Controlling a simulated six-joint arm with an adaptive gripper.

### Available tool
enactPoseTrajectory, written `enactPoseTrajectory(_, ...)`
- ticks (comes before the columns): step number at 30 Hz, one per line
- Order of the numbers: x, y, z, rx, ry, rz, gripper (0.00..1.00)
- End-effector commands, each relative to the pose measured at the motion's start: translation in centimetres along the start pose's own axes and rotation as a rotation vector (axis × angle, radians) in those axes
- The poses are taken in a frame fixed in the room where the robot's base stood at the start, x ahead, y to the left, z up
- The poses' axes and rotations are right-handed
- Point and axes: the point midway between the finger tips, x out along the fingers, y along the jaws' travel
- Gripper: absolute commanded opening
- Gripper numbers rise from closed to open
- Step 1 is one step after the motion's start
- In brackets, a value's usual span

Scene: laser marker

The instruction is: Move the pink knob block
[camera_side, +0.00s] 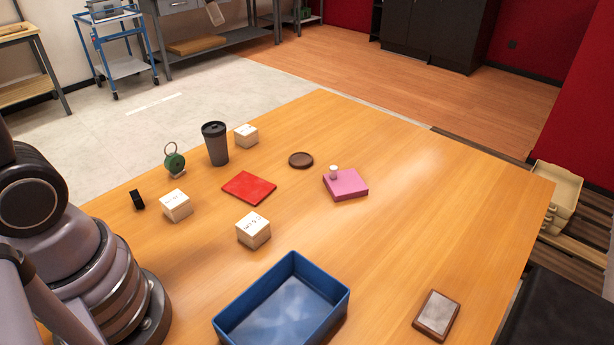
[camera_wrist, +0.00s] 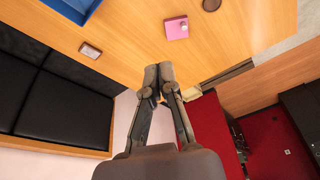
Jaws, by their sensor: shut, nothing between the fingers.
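The pink knob block (camera_side: 346,186) is a flat pink square block with a small pale knob (camera_side: 333,172) on top. It sits on the wooden table, right of the middle in the side view. In the wrist view the pink knob block (camera_wrist: 174,29) lies near the top, beyond my fingertips and apart from them. My gripper (camera_wrist: 158,74) is shut and empty, and it points toward the table from past its edge. The side view shows part of my arm at the left but not my gripper.
A blue tray (camera_side: 232,323) stands at the table's front. A red pad (camera_side: 249,188), a dark round coaster (camera_side: 301,160), a dark cup (camera_side: 216,146), several white blocks and a green round item (camera_side: 174,161) lie left of the pink block. A small framed plate (camera_side: 437,315) is front right. The table's right side is mostly clear.

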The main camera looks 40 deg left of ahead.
Motion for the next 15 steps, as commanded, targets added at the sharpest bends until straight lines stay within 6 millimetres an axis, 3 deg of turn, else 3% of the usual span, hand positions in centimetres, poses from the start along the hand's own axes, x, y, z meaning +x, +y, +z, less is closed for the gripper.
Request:
enactPoseTrajectory(3, -1.8, 3.2, 5.4, -0.128, 0.049, -0.063, 0.0)
enactPoseTrajectory(9, -1.5, 6.5, 12.7, -0.315, 0.131, -0.128, 0.0)
enactPoseTrajectory(12, -0.9, 7.2, 14.8, -0.371, 0.156, -0.142, 0.0)
enactPoseTrajectory(15, -0.7, 7.5, 15.7, -0.403, 0.17, -0.148, 0.0)
